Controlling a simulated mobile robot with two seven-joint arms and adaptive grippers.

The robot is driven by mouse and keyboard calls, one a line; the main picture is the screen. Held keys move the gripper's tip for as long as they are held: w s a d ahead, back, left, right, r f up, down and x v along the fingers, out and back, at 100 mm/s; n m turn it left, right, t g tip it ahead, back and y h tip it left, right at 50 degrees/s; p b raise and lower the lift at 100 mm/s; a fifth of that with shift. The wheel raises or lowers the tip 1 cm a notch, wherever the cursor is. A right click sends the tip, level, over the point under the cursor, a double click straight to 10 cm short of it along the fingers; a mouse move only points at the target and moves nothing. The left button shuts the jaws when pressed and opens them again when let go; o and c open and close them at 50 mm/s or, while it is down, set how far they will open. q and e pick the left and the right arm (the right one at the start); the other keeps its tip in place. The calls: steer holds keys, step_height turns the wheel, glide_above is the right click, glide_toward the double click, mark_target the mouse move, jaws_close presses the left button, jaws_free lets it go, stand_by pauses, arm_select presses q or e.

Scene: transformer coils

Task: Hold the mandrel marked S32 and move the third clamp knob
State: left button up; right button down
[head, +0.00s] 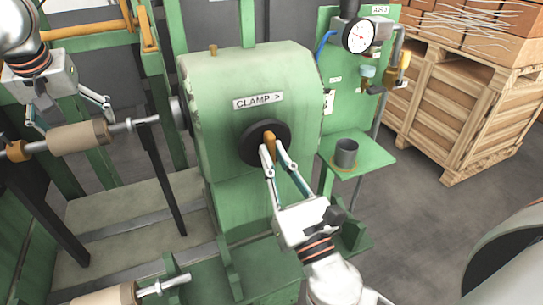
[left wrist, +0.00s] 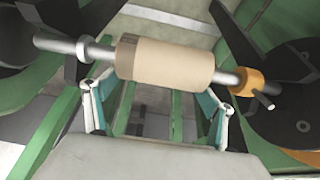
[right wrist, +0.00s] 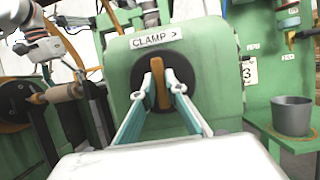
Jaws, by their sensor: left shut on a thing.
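The upper mandrel (head: 80,138) is a tan roll on a steel shaft with an orange collar. It also shows across the left wrist view (left wrist: 165,60). My left gripper (head: 72,118) is shut on this roll from above. I cannot read an S32 mark on it. The clamp knob (head: 270,143) is an orange bar on a black disc, below the "CLAMP >" label on the green housing. In the right wrist view the knob (right wrist: 160,85) stands roughly upright. My right gripper (right wrist: 162,88) has its fingertips close on both sides of the knob; whether they press on it is unclear.
A second tan roll (head: 105,296) lies low at the front left. Dark upright arms (head: 162,160) stand near the upper shaft. A grey cup (head: 346,152) stands on a green shelf (head: 375,155) right of the housing. A wooden crate (head: 460,110) is behind, with clear floor before it.

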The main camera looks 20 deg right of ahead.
steer(key=shift+m, duration=0.4)
steer(key=shift+d+m+g+h, duration=0.1)
steer(key=shift+m+g+h, duration=0.15)
steer(key=shift+m+h, duration=1.3)
steer(key=shift+m+g+h, duration=0.25)
steer(key=shift+m+h, duration=0.5)
steer(key=shift+m, duration=1.6)
steer(key=c, duration=2)
jaws_free()
steer(key=shift+c, duration=0.2)
steer(key=shift+s+a+f, duration=0.2)
steer(key=shift+s+f, duration=0.05)
steer(key=shift+s, duration=0.2)
steer(key=v, duration=1.1)
